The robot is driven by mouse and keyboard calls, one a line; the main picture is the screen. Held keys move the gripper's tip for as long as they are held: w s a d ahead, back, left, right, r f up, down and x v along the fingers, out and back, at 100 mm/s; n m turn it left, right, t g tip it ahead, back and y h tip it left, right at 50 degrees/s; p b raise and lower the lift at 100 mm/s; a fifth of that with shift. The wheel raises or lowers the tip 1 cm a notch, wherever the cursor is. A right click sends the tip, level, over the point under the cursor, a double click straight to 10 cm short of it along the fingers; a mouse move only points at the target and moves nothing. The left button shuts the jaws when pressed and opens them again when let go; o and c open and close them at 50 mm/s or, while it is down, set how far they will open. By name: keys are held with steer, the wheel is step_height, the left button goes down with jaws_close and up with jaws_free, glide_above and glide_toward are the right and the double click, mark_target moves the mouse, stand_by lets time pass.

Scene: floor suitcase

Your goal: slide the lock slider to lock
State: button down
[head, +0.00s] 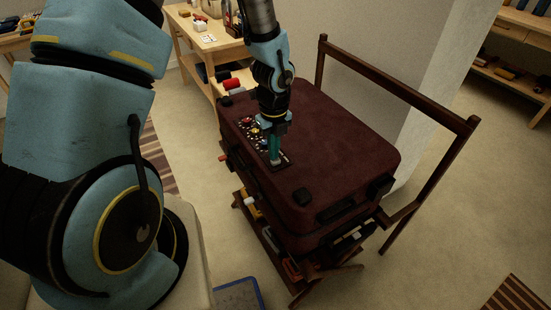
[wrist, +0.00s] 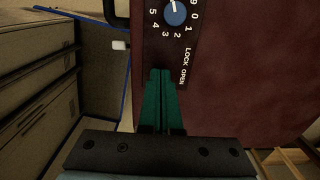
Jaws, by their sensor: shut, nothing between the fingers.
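A dark red suitcase (head: 335,135) lies flat on a wooden rack; its surface fills the right of the wrist view (wrist: 250,80). A black lock panel (head: 287,157) sits near its left edge. In the wrist view the panel (wrist: 205,45) carries a blue numbered dial (wrist: 175,13) and the words LOCK and OPEN. My gripper (head: 275,161) points down at the panel's near end, its green fingers together and empty. In the wrist view the fingertips (wrist: 160,71) lie over the panel beside the word LOCK. The lock slider is not visible, perhaps hidden by the fingers; contact cannot be told.
The wooden rack (head: 400,90) has a raised rail behind and right of the suitcase. A workbench (head: 215,48) with small items stands behind. A blue-edged mat (head: 238,294) lies on the floor in front. Open floor (head: 450,220) is at the right.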

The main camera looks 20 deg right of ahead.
steer(key=shift+w+a+p, duration=0.2)
steer(key=shift+w+p, duration=0.3)
steer(key=shift+w, duration=0.45)
steer(key=shift+w, duration=0.3)
step_height(320, 180, up, 6)
steer(key=p, duration=0.5)
steer(key=shift+p, duration=0.35)
